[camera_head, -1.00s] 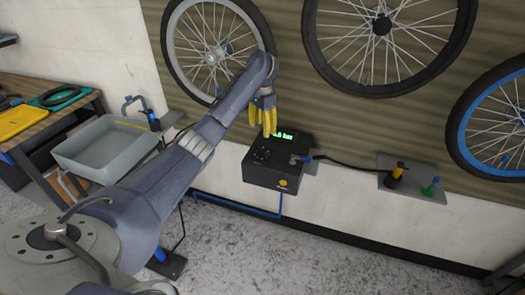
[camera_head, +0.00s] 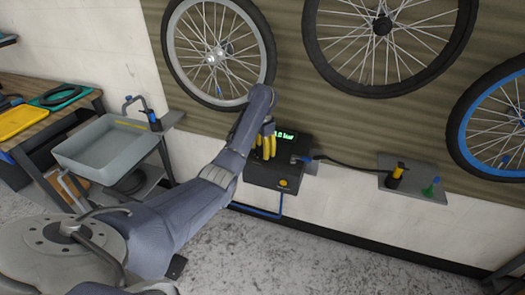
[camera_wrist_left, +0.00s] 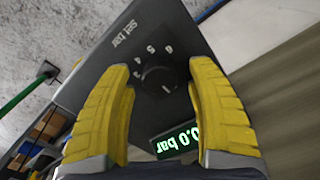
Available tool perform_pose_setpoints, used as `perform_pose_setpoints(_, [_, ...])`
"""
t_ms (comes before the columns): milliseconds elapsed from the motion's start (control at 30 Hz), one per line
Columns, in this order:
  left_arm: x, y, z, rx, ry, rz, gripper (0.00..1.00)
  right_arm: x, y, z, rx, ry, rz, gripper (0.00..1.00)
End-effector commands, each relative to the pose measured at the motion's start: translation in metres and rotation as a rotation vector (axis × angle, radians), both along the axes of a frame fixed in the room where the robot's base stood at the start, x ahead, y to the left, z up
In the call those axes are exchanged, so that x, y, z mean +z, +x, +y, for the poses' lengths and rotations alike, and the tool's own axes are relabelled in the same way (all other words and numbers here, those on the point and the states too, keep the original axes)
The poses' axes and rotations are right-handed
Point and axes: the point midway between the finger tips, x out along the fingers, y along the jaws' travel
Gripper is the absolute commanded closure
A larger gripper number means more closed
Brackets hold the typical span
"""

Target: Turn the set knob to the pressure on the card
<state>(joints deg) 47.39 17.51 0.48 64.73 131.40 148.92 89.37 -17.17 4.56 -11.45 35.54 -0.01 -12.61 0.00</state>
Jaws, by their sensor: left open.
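The black inflator box (camera_head: 265,178) is on the wall below the wheels. Its green display (camera_head: 286,135) is partly hidden by my gripper in the head view; in the left wrist view the display (camera_wrist_left: 176,141) appears to read 0.0 bar, upside down. The round black set knob (camera_wrist_left: 158,79) has "set bar" and numbers from 3 to 6 visible around it. No card shows.
A black hose (camera_head: 345,165) runs right from the box to a grey shelf (camera_head: 412,192) with a yellow-and-black fitting and a green piece. Wheels hang above. A grey sink (camera_head: 108,148) and a workbench stand at left. The floor below the box is clear.

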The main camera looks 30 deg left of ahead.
Motion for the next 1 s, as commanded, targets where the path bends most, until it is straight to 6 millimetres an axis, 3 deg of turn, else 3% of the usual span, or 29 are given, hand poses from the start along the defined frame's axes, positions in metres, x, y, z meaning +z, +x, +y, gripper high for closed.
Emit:
perform_pose_setpoints(500, [-0.007,0.0001,-0.0003,0.001,-0.001,-0.001,0.42,0.0,-0.0001,0.0,0.0,0.0,0.0,0.56])
perform_pose_setpoints(1000, [-0.0068,0.0001,-0.0003,0.001,-0.001,-0.001,1.0,0.0,-0.0004,-0.0001,0.0,0.0,0.001,0.56])
